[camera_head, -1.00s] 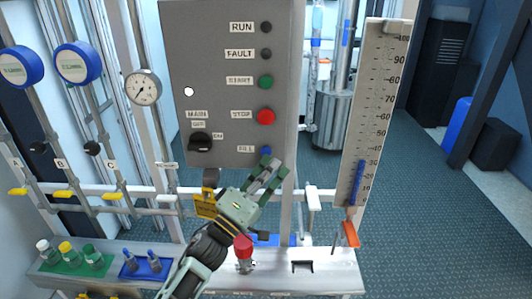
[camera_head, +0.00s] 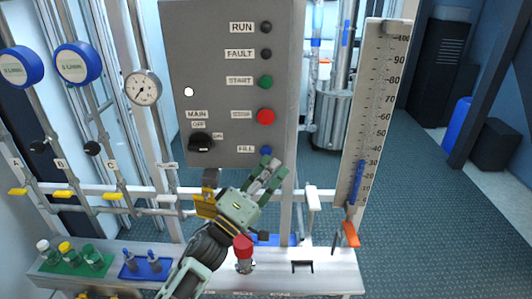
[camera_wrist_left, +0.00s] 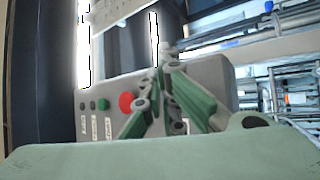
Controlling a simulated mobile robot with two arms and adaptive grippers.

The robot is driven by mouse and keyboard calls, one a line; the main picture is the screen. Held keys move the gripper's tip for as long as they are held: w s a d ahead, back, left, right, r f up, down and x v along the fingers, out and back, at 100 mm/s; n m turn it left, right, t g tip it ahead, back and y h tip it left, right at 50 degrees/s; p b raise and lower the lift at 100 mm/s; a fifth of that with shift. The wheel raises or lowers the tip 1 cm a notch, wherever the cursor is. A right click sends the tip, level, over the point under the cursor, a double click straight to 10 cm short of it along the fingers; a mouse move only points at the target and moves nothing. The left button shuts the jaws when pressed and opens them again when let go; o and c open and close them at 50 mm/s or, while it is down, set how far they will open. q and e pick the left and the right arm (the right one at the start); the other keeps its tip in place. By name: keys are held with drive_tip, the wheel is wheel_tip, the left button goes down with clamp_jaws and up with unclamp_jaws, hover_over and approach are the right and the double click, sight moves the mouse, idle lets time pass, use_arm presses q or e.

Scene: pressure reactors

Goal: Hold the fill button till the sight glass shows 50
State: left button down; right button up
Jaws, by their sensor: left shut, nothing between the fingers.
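The blue FILL button (camera_head: 266,150) is at the lower right of the grey control panel (camera_head: 225,60). My left gripper (camera_head: 273,164) is shut and empty, with its fingertips just below the button in the head view. I cannot tell whether they touch it. In the left wrist view the gripper (camera_wrist_left: 162,75) points at the panel, and its fingers hide the FILL button. The sight glass (camera_head: 375,110) stands right of the panel with a printed scale. Its blue column (camera_head: 357,185) reaches about 30. My right gripper is not in view.
The red STOP button (camera_head: 265,117) and green START button (camera_head: 265,82) sit above FILL. The black MAIN knob (camera_head: 201,143) is left of it. A red-topped valve (camera_head: 243,247) stands below my gripper, and an orange handle (camera_head: 350,234) is under the sight glass.

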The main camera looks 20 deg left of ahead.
use_arm(q)
drive_tip(key=shift+w, duration=0.1)
drive_tip(key=shift+w+a, duration=0.15)
drive_tip(key=shift+w, duration=0.15)
